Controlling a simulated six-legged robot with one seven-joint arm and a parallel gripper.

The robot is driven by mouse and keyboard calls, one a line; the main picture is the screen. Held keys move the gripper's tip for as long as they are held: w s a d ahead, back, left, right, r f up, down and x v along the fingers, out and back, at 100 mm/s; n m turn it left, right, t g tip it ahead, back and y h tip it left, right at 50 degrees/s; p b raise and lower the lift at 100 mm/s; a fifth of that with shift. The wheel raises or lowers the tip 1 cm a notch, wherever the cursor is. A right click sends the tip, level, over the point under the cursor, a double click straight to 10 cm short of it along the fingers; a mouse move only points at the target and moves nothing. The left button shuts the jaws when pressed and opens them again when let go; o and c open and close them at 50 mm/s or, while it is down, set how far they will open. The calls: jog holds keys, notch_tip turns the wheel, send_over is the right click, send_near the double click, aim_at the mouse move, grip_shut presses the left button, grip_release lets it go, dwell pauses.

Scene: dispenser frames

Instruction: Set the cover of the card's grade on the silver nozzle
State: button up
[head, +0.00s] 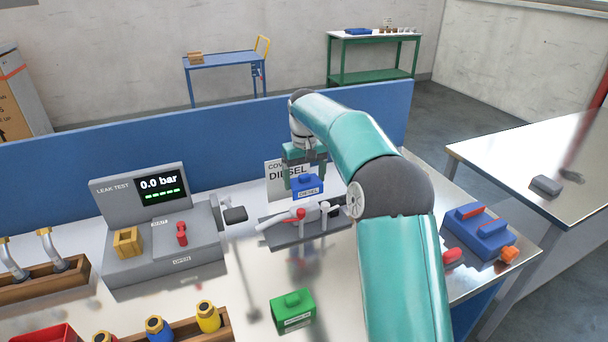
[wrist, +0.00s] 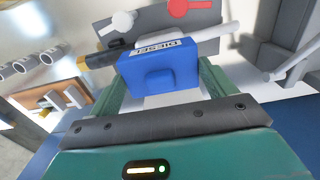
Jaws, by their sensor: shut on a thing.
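My gripper (head: 305,170) is shut on the blue cover (head: 307,187), whose label reads DIESEL. In the wrist view the blue cover (wrist: 160,75) sits between the two green fingers. The card (head: 284,172) behind it shows COV and DIESEL, partly hidden by the gripper. A silver nozzle (head: 328,210) lies on a grey stand (head: 303,234), just below the cover in the head view. Its pale tube (wrist: 214,33) shows beside the cover in the wrist view. I cannot tell whether cover and nozzle touch.
A green cover (head: 293,311) stands on the bench in front. The leak tester (head: 150,235) reads 0.0 bar at left. A red lever (head: 300,214) is on the stand. A blue case (head: 478,232) lies at right.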

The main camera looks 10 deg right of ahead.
jog(key=shift+s+r, duration=0.1)
jog(key=shift+s, duration=0.1)
jog(key=shift+w+f, duration=0.15)
jog(key=shift+f, duration=0.05)
jog(key=shift+s+f, duration=0.2)
jog(key=shift+f, duration=0.2)
send_over(305, 206)
jog(key=shift+f, duration=2.1)
jog(key=shift+f, duration=1)
jog(key=o, duration=0.9)
jog(key=shift+f, duration=0.1)
